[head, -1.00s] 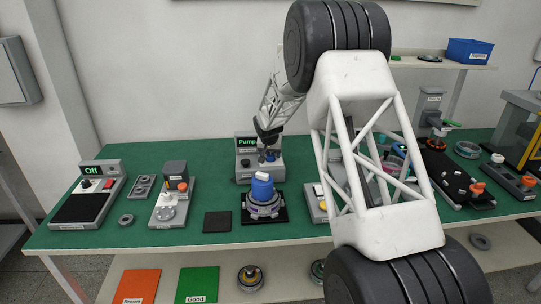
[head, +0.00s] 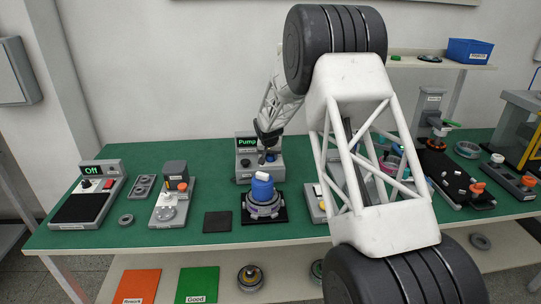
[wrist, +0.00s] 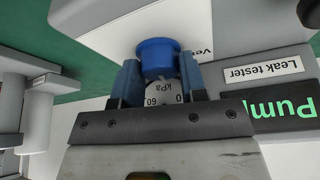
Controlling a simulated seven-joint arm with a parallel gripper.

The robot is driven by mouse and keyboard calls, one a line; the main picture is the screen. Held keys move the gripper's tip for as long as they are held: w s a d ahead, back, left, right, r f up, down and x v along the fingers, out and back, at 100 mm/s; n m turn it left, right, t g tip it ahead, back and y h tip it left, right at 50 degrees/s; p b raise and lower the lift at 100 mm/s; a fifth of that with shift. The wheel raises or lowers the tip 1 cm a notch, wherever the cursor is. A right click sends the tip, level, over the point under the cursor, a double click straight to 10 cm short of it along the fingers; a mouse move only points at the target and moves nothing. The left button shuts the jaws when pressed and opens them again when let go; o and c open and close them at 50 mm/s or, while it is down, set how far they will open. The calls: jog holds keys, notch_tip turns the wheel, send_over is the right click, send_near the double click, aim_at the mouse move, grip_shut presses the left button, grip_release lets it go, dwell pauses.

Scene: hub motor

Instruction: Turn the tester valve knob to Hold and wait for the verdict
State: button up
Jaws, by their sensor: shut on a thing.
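The leak tester (head: 243,168) is a grey box on the green bench, with a lit display (head: 246,142) that reads "Pump" in green. The display also shows upside down in the wrist view (wrist: 280,113). My gripper (head: 268,146) is at the front of the tester. In the wrist view my gripper (wrist: 158,75) has its two fingers on either side of the blue valve knob (wrist: 155,54) and is shut on it. A white gauge face (wrist: 163,93) marked kPa shows between the fingers. A label beside the knob is partly hidden, so the knob's exact setting is unclear.
A hub motor with a blue cap (head: 262,188) stands on a black base in front of the tester. A dark square pad (head: 217,222) lies to its left. My arm hides part of the bench at right. Rework (head: 135,286) and Good (head: 198,284) mats lie below.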

aim_at(269, 164)
jog(key=shift+m+h, duration=0.3)
jog(key=shift+m, duration=0.4)
jog(key=o, duration=0.9)
jog(key=shift+v, duration=3.9)
